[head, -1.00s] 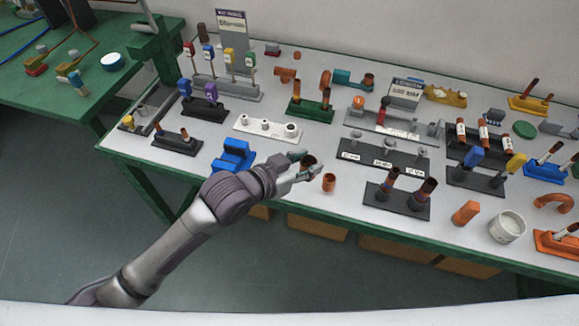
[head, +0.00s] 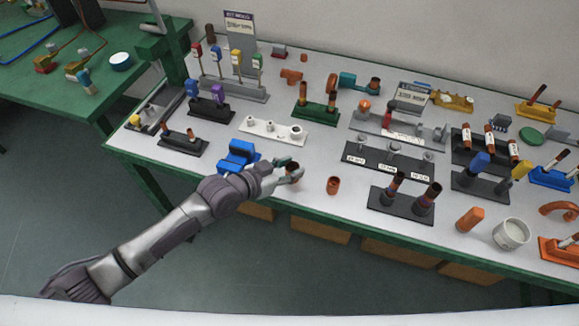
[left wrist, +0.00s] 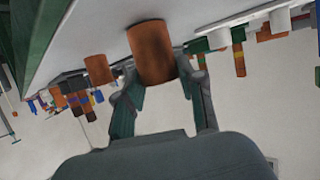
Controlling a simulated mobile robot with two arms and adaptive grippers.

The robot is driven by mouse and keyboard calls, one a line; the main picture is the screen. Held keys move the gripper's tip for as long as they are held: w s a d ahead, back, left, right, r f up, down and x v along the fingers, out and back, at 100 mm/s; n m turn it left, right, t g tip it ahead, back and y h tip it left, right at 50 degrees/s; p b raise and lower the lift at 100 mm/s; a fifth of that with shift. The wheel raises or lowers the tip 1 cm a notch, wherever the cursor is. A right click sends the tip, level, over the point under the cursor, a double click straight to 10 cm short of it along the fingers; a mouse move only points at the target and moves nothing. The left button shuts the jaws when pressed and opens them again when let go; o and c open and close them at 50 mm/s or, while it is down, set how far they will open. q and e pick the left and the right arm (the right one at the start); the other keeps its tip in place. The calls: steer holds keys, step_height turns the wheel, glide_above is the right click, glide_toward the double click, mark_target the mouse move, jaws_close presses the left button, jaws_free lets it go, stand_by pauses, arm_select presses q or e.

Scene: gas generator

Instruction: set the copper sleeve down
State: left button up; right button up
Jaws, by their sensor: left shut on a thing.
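A copper sleeve (head: 292,167) is between the fingers of my left gripper (head: 287,173), near the front edge of the white-topped table. In the left wrist view the same copper sleeve (left wrist: 152,50) sits between the two fingertips (left wrist: 160,78). My left gripper is shut on it. I cannot tell whether the sleeve's base touches the table. A second, similar copper sleeve (head: 333,185) stands upright on the table to the right, apart from the gripper. It also shows in the left wrist view (left wrist: 98,69). My right gripper is not in view.
A blue block-like holder (head: 238,156) stands just left of the gripper. A white stand (head: 272,131) and a dark labelled stand (head: 385,160) are behind. A black base with two upright tubes (head: 403,206) stands to the right. The table's green front edge (head: 350,222) is close.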

arm_select(q)
steer(key=shift+f, duration=0.1)
steer(key=o, duration=1.1)
steer(key=shift+o, duration=0.2)
steer(key=shift+r, duration=0.25)
steer(key=v, duration=1.2)
steer(key=shift+b, duration=0.3)
steer(key=shift+d, duration=0.1)
